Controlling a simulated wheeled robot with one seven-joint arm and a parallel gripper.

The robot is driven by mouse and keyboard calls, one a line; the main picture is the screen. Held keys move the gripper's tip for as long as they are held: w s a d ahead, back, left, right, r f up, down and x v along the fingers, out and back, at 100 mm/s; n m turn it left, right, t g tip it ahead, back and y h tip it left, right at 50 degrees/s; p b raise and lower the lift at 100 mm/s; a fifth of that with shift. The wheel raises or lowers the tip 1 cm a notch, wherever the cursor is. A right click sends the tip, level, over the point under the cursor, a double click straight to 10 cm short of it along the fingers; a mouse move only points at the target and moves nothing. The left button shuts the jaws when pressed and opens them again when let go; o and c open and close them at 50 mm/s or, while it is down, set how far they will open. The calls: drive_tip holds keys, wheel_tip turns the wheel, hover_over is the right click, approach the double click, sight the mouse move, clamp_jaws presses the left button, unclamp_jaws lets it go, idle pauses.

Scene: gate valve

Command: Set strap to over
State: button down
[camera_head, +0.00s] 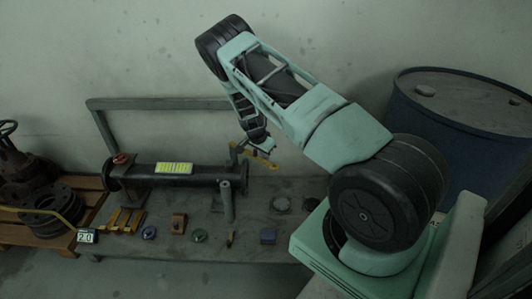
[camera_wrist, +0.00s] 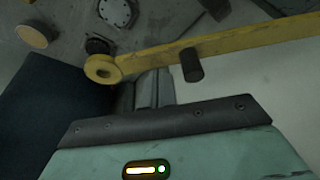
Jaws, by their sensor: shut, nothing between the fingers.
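A long yellow bar, which I take to be the strap (camera_wrist: 225,42), runs across the upper right of the wrist view. It has a ring at its left end and a dark peg (camera_wrist: 192,66) sticking out from it. In the head view, yellow shows beside my gripper (camera_head: 262,148), at the right end of the dark pipe (camera_head: 200,176). My gripper also shows in the wrist view (camera_wrist: 148,78), where its grey fingers are shut and empty. The fingertips appear close to the bar's lower edge; I cannot tell whether they touch it.
The pipe carries a yellow label (camera_head: 174,168) and has a red knob (camera_head: 122,158) at its left. Several small parts lie along the grey bench (camera_head: 190,220). A blue drum (camera_head: 455,140) stands at the right. A pallet (camera_head: 25,228) with dark valve parts is at the left.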

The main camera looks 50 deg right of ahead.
drive_tip(key=shift+a+r+m, duration=0.1)
drive_tip(key=shift+a+m, duration=0.2)
drive_tip(key=shift+a, duration=0.25)
drive_tip(key=shift+w+a+m+g+y+b, duration=0.15)
drive_tip(key=shift+w+a+m+g, duration=0.5)
drive_tip(key=shift+a+m, duration=1.2)
drive_tip(key=shift+w+a+m+g+y+b, duration=0.1)
drive_tip(key=shift+w+a+m+g+y, duration=0.2)
drive_tip(key=shift+w+a+m, duration=1.55)
drive_tip(key=shift+s+a+m+g+y+b, duration=0.15)
drive_tip(key=shift+a+m+g, duration=0.45)
drive_tip(key=shift+a, duration=2.35)
drive_tip(key=shift+w+a, duration=0.15)
drive_tip(key=shift+w, duration=0.1)
drive_tip(key=s+d+p, duration=0.1)
drive_tip(key=s+d, duration=0.2)
drive_tip(key=shift+s+d, duration=0.15)
drive_tip(key=shift+s, duration=0.05)
drive_tip(key=p+v, duration=0.2)
drive_tip(key=v, duration=0.7)
drive_tip(key=shift+r+p, duration=0.35)
drive_tip(key=shift+r, duration=0.05)
